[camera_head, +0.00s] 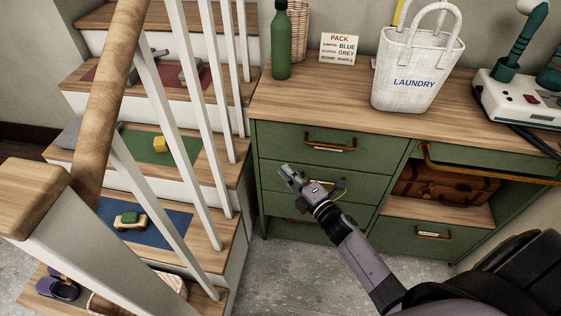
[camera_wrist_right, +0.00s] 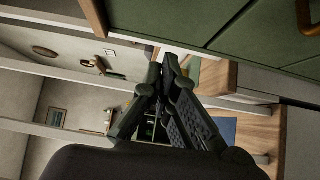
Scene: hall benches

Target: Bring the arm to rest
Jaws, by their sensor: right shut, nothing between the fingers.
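My right gripper (camera_head: 290,176) is in front of the green dresser's drawers in the head view, pointing up and left. Its fingers are shut and empty. In the right wrist view the fingertips (camera_wrist_right: 167,62) meet, with nothing between them. The green dresser (camera_head: 283,149) has a wooden top, and its front passes close by the gripper in the right wrist view (camera_wrist_right: 215,30). In the head view the gripper covers part of the middle drawer's handle; I cannot tell whether it touches it. My left gripper is not in view.
Stairs with a wooden rail (camera_head: 110,85) and white balusters stand at left, holding a toy car (camera_head: 130,220), a yellow block (camera_head: 160,144) and shoes. A laundry basket (camera_head: 412,80) and green bottle (camera_head: 281,45) stand on the dresser. A suitcase (camera_head: 445,186) sits in its open shelf. Floor (camera_head: 275,275) is clear.

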